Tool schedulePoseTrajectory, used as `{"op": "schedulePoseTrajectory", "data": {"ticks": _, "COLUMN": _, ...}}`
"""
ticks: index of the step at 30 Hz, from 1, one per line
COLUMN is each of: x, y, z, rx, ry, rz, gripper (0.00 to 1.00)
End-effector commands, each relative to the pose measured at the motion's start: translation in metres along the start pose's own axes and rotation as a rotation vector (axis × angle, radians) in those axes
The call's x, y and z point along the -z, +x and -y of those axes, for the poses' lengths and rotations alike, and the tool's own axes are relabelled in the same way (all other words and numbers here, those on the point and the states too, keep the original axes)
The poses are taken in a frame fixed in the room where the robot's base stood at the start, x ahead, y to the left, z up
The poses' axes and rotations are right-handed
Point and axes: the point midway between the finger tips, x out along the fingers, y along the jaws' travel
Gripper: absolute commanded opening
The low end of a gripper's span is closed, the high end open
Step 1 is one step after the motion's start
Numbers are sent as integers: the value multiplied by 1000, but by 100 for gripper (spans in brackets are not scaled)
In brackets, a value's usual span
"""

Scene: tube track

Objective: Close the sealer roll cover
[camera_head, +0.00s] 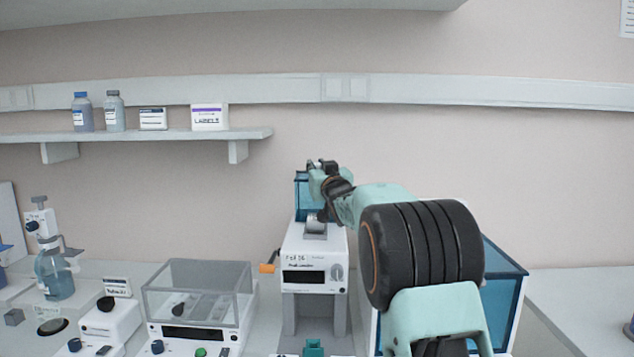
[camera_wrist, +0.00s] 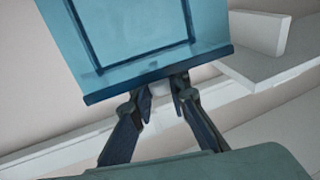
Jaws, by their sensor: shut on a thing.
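My gripper (camera_head: 322,166) is at the cover's upper edge. In the wrist view the cover (camera_wrist: 135,40) fills the upper middle, and my gripper's fingertips (camera_wrist: 163,88) meet at its edge, shut on it. The exact grip contact is partly hidden behind the edge.
An orange-tipped lever (camera_head: 267,268) sticks out at the sealer's left. A clear-lidded balance (camera_head: 198,300) stands left of it. A blue-sided box (camera_head: 505,285) stands at right, partly behind my arm. A wall shelf (camera_head: 130,135) holds bottles and boxes at upper left.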

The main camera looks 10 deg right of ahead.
Motion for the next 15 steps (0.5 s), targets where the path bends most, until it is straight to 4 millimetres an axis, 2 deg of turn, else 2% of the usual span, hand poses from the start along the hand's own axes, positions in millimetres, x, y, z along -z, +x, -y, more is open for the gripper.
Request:
{"op": "schedulePoseTrajectory", "data": {"ticks": 1, "x": -8, "y": -4, "z": 1, "rx": -1, "ry": -4, "rz": -20, "gripper": 0}}
{"op": "schedulePoseTrajectory", "data": {"ticks": 15, "x": -4, "y": -30, "z": 8, "rx": -1, "ry": -48, "rz": -180, "gripper": 0}}
